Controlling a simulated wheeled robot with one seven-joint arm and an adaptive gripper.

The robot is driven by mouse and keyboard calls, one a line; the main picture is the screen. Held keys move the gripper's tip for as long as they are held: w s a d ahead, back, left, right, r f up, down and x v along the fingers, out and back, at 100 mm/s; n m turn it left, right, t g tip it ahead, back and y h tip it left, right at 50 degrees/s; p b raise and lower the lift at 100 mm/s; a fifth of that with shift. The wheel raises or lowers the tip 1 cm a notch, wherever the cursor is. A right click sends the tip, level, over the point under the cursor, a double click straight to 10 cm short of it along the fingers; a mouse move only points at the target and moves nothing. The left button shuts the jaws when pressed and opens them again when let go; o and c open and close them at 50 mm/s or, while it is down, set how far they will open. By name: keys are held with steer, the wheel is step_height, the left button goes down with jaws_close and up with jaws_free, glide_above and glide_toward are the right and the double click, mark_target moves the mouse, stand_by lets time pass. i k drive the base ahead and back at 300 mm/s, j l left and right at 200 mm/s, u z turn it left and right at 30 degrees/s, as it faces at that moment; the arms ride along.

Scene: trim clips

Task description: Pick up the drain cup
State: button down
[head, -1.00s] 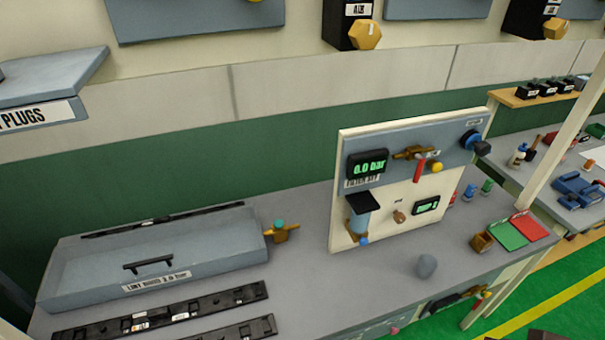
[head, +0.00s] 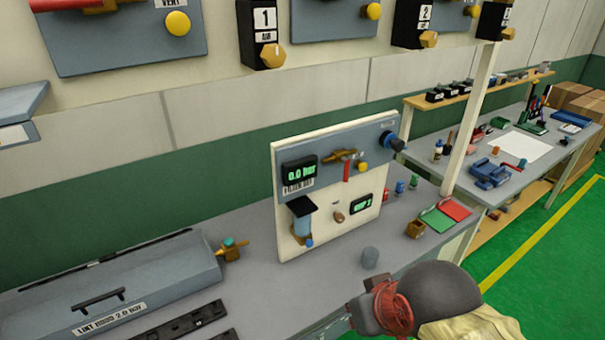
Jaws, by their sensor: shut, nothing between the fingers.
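On the panel's lower left is a filter unit (head: 302,222) with a black top and a blue bowl. No gripper fingers can be made out in the head view, and nothing touches the cup.
A dark rounded shape with a red ribbed part (head: 393,308) covers the bench's front edge at lower right. A brown box (head: 415,229) and a green and red tray (head: 440,218) lie right of the cup. A white post (head: 470,125) stands behind them. A grey case (head: 110,285) fills the left.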

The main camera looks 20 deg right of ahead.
mark_target(369, 255)
steer(key=j+z, duration=0.35)
steer(key=j, duration=0.2)
steer(key=j+z, duration=0.35)
steer(key=j, duration=0.2)
steer(key=i, duration=0.05)
